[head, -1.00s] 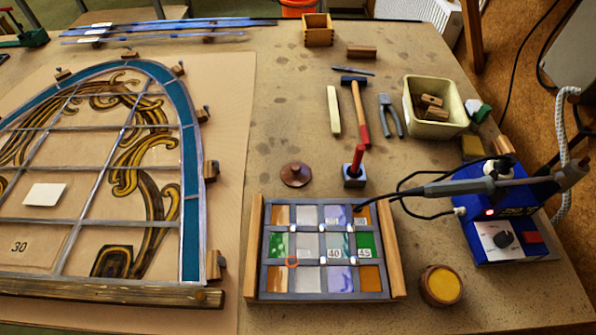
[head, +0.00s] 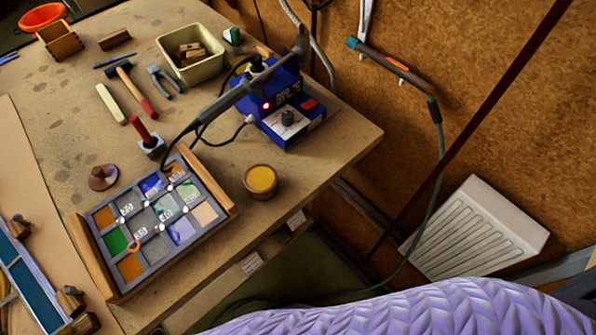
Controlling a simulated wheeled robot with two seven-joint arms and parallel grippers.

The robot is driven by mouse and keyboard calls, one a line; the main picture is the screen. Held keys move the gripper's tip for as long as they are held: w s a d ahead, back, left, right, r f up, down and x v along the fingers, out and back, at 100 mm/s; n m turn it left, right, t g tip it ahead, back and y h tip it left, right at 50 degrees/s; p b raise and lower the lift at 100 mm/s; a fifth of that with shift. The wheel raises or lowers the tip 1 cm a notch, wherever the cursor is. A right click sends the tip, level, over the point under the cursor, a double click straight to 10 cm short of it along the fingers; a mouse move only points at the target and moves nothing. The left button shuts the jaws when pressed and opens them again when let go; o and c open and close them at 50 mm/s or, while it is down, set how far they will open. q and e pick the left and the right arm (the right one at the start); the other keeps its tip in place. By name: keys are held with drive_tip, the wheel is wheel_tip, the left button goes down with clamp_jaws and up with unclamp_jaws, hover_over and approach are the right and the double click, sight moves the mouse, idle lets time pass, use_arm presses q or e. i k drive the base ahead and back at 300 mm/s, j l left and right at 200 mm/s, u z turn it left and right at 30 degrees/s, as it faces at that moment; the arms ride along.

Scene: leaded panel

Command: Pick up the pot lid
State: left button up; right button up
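The pot lid (head: 103,178), a small round brown disc with a knob on top, lies knob up on the worktable. The round brown pot (head: 261,180) stands open right of the panel, with yellow content inside. Neither of my grippers shows in the head view, so their state is hidden.
A blue soldering station (head: 285,110) with its iron and cable stands right of the panel. A cream tub (head: 190,55), a hammer (head: 132,92) and pliers (head: 165,82) lie behind. The table's right edge drops to the floor. A purple knitted surface (head: 400,310) fills the bottom right.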

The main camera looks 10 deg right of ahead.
sight(102, 178)
drive_tip(key=k+j+z, duration=0.3)
drive_tip(key=j, duration=0.25)
drive_tip(key=k+j+z, duration=0.35)
drive_tip(key=k+j, duration=0.05)
drive_tip(key=j, duration=0.05)
